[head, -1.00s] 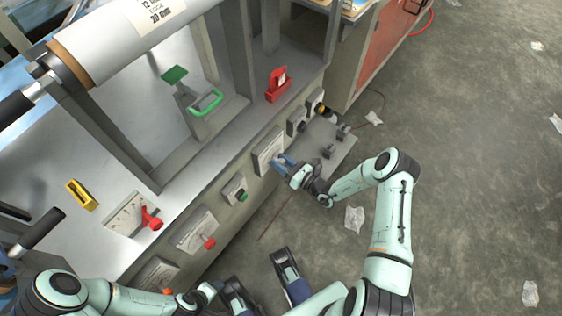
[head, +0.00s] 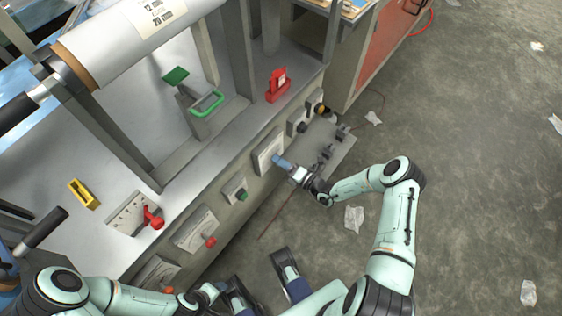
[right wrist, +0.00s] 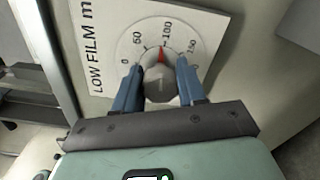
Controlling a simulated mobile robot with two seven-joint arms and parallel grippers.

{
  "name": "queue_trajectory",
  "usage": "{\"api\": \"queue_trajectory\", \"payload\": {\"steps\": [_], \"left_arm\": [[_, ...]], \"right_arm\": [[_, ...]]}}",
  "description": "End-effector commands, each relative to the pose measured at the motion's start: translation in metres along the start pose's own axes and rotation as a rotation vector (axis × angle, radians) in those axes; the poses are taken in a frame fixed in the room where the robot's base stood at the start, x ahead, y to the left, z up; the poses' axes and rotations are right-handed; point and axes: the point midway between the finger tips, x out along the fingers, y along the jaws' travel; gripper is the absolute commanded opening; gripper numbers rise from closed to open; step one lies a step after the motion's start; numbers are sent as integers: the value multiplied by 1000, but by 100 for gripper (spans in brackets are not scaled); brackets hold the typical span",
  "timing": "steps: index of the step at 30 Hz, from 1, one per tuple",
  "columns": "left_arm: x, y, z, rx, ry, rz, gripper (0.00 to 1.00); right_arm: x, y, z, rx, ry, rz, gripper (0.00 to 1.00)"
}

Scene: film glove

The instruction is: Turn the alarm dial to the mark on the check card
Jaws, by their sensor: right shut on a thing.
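The alarm dial is a grey knob (right wrist: 160,84) with a red pointer on a white plate (right wrist: 105,40) lettered "LOW FILM". The pointer stands close to the 100 mark. My right gripper (right wrist: 158,92) has its blue fingers on both sides of the knob and is shut on it. In the head view the right gripper (head: 279,160) is at the dial plate (head: 266,147) on the machine's front, and hides the knob. My left gripper (head: 218,288) is low in the head view, small and partly hidden. I cannot pick out the check card for sure.
A red holder (head: 278,84) with a white label stands on the machine ledge above the dial.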

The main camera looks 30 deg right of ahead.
Motion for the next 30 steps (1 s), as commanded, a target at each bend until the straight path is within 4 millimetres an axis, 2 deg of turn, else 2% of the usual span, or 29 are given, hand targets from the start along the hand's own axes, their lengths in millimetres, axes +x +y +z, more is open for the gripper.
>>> {"api": "queue_trajectory", "payload": {"steps": [9, 24, 25, 27, 30], "left_arm": [[0, 0, 1, 0, -2, 0, 57], [0, 0, 1, 0, -2, 0, 57], [0, 0, 1, 0, -2, 0, 57], [0, 0, 1, 0, -2, 0, 57], [0, 0, 1, 0, -2, 0, 57]], "right_arm": [[0, 0, 1, 108, -2, 0, 10], [-1, -1, 1, 126, -2, -1, 10], [-1, -1, 1, 126, -2, -1, 44], [-1, -1, 1, 125, -2, -1, 65], [0, -1, 1, 126, -2, -1, 65]]}}
